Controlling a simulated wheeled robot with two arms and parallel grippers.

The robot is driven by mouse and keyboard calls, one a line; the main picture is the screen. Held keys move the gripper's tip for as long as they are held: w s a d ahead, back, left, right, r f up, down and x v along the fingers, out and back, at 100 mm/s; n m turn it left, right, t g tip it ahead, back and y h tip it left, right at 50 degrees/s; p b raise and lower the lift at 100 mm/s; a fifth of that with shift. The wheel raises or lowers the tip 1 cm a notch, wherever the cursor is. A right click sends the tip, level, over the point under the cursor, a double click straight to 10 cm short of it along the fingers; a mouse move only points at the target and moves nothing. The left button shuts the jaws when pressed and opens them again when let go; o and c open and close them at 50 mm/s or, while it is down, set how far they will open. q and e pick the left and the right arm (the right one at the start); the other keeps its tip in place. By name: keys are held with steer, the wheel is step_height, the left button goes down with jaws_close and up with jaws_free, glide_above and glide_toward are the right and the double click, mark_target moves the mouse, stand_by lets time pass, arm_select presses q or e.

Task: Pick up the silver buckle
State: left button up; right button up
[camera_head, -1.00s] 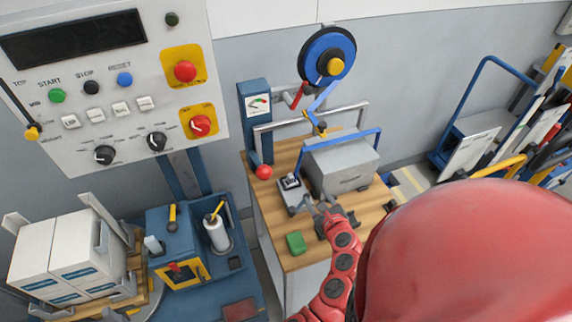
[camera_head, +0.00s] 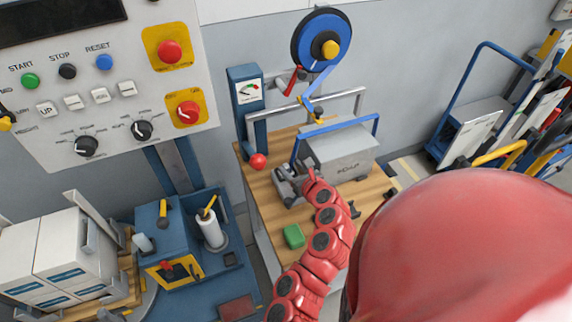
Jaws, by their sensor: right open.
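A small silver piece that looks like the buckle (camera_head: 283,172) sits on a grey block-like fixture (camera_head: 289,194) on the wooden bench top (camera_head: 272,208). It is too small to make out its shape clearly. My right gripper (camera_head: 303,183) is open, just right of the fixture, at the end of my red arm. Its fingers are small and partly hidden by the arm, and I cannot tell whether they touch the buckle. My left gripper is not in view.
A grey metal box (camera_head: 342,156) with a blue strap (camera_head: 338,130) stands right behind my gripper. A green block (camera_head: 294,236) lies at the bench front.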

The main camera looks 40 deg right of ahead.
mark_target(284, 164)
steer(key=shift+w+d+f, duration=0.15)
steer(key=shift+w+f, duration=0.05)
steer(key=shift+w, duration=0.25)
steer(key=shift+w+f+p, duration=0.15)
steer(key=shift+w+p, duration=0.25)
steer(key=shift+w, duration=0.15)
steer(key=x, duration=0.1)
steer(key=p+x, duration=0.1)
steer(key=x, duration=0.1)
steer(key=shift+a, duration=0.35)
steer(key=shift+w+d+f, duration=0.2)
steer(key=shift+w+f, duration=0.1)
steer(key=shift+w, duration=0.3)
jaws_close()
